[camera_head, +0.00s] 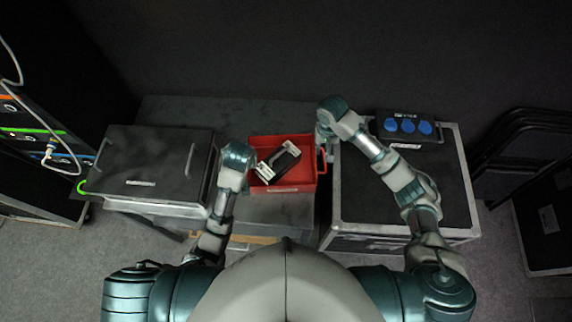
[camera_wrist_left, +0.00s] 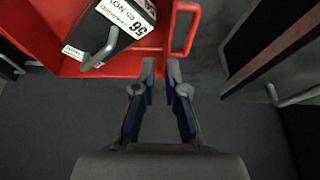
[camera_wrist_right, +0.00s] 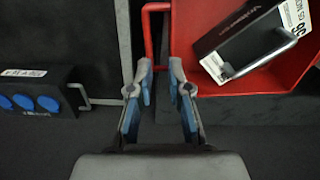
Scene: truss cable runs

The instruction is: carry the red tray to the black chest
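The red tray (camera_head: 303,183) sits on a low dark grey surface in the middle of the head view. It holds a black box with white labels (camera_head: 278,163). A black-topped chest with grey edges (camera_head: 360,200) stands right of the tray and may be the black chest. My left gripper (camera_wrist_left: 162,68) is open and empty at the tray's left side, with a red handle loop (camera_wrist_left: 184,28) just ahead. My right gripper (camera_wrist_right: 160,68) is open at the right side, its fingers by the other handle (camera_wrist_right: 148,38); contact is unclear.
A box with blue round sockets (camera_head: 407,126) sits at the back of the right chest. A black-lidded case (camera_head: 150,165) stands left of the tray. A rack with cables (camera_head: 40,145) is at far left, and dark folded frames (camera_head: 515,150) at far right.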

